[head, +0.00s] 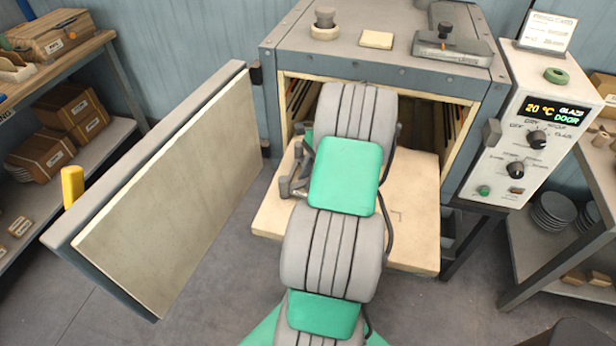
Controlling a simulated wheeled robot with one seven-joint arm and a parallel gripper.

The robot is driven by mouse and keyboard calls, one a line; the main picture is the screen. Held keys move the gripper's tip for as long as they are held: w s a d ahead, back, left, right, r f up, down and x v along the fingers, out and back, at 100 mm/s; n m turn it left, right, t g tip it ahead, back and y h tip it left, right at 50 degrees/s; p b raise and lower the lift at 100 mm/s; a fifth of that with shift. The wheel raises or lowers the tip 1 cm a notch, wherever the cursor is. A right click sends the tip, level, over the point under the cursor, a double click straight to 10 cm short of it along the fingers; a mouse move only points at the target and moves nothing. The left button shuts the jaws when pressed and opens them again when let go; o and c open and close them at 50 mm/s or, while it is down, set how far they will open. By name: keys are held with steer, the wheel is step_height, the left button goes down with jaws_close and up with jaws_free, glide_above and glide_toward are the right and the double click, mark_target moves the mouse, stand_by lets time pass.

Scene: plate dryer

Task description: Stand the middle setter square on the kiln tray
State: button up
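The kiln tray (412,240) is a pale cream slab sticking out of the front of the open kiln. My arm reaches over its middle and covers much of it. A dark grey part, which looks like my gripper (292,184), shows at the left of the arm, above the tray's left side. Its fingertips are not clear, so I cannot tell whether it is open or holds anything. No setter can be made out; the middle setter may be hidden behind my arm.
The kiln (350,52) has its door (170,190) swung wide open at the left. A control box (522,140) with a lit display stands at the right. Shelves with boxes (70,108) stand at the far left, and a rack with stacked plates (553,212) at the right.

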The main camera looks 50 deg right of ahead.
steer(key=o, duration=0.3)
steer(key=p+v, duration=0.5)
steer(key=v, duration=0.7)
steer(key=w+a+r+n, duration=0.5)
steer(key=w+a+r, duration=0.15)
steer(key=a, duration=0.35)
steer(key=s+a+r+n+t+h, duration=0.15)
steer(key=a+n, duration=0.35)
steer(key=a, duration=0.6)
steer(key=a+r+n+g+h, duration=0.15)
steer(key=a+n, duration=0.35)
steer(key=a, duration=0.5)
steer(key=s+a+n, duration=0.2)
steer(key=s+a+f+n+t, duration=0.1)
steer(key=s+n, duration=0.1)
steer(key=s+a+n+t+h, duration=0.1)
steer(key=s+a+n, duration=0.1)
steer(key=s, duration=0.1)
steer(key=shift+a+f+n, duration=0.15)
steer(key=shift+a+n, duration=0.2)
steer(key=shift+n, duration=0.05)
